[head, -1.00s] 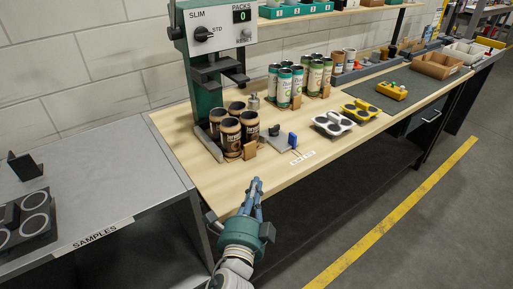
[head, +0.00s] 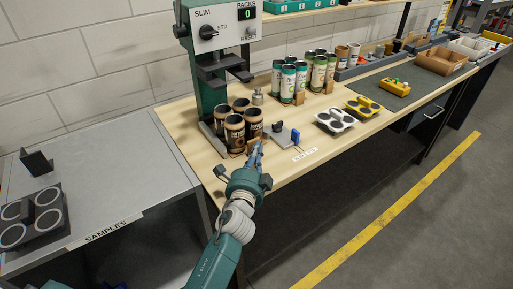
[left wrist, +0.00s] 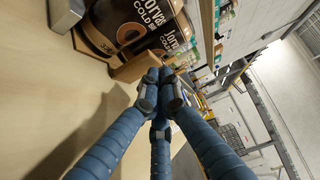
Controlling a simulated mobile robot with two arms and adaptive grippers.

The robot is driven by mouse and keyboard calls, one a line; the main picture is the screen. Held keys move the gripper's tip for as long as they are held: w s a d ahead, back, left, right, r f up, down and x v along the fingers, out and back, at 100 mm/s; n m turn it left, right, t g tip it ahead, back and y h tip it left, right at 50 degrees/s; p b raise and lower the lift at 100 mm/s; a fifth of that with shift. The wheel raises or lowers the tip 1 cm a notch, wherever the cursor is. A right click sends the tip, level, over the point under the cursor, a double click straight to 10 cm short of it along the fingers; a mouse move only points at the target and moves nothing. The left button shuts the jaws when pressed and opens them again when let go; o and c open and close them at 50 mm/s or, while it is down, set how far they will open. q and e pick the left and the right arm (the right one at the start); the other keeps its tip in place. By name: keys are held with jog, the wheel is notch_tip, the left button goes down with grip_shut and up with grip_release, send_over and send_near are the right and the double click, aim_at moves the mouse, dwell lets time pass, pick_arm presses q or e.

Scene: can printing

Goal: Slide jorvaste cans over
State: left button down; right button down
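My left gripper (head: 258,149) is at the bench's front edge, just to the front right of the cans. In the left wrist view its blue fingers (left wrist: 160,88) come together at the tips, with no can between them. A tan block (left wrist: 134,68) lies between the fingertips and the cans. My right gripper is not in view.
The press (head: 205,75) stands behind the cans. A grey plate with a blue piece (head: 295,136) is right of the gripper. Green-and-white cans (head: 288,83), a white tray (head: 334,120) and a yellow tray (head: 361,107) are farther right.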

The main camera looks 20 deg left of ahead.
aim_at(244, 139)
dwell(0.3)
pick_arm(q)
jog(key=w+a, duration=0.1)
jog(key=a, duration=0.1)
jog(key=w+a, duration=0.3)
jog(key=shift+w+a, duration=0.3)
jog(key=shift+a, duration=0.1)
